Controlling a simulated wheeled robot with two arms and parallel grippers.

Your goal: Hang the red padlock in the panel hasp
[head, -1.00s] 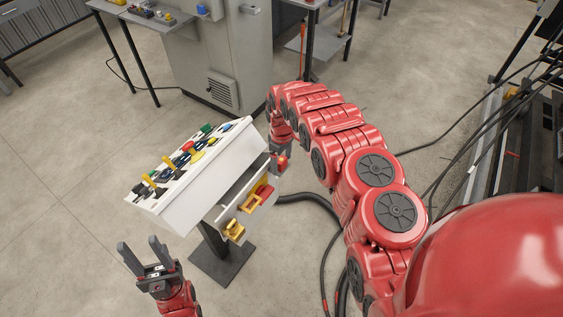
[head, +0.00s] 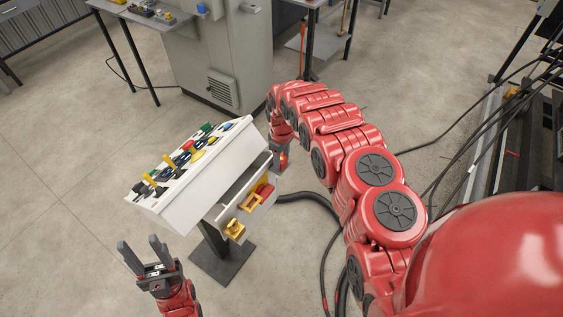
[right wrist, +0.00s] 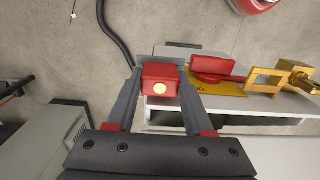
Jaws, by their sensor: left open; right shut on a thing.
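The red padlock (right wrist: 160,78), a red block with a pale round spot, sits between the fingers of my right gripper (right wrist: 160,95), which is shut on it. Its shackle is hidden. In the head view my right gripper (head: 283,160) is beside the right end of the control box, mostly hidden by my arm. The yellow panel hasp (head: 249,203) is on the box's front, by a red handle (head: 264,190). In the right wrist view the hasp (right wrist: 264,82) is right of the padlock, apart from it. My left gripper (head: 147,257) is open and empty, left of the box.
The white control box (head: 180,207) stands on a dark pedestal and carries several levers and buttons. A gold fitting (head: 234,229) is left of the hasp. A black hose (head: 305,197) runs along the floor. A grey cabinet (head: 215,50) stands behind. Floor at the left is clear.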

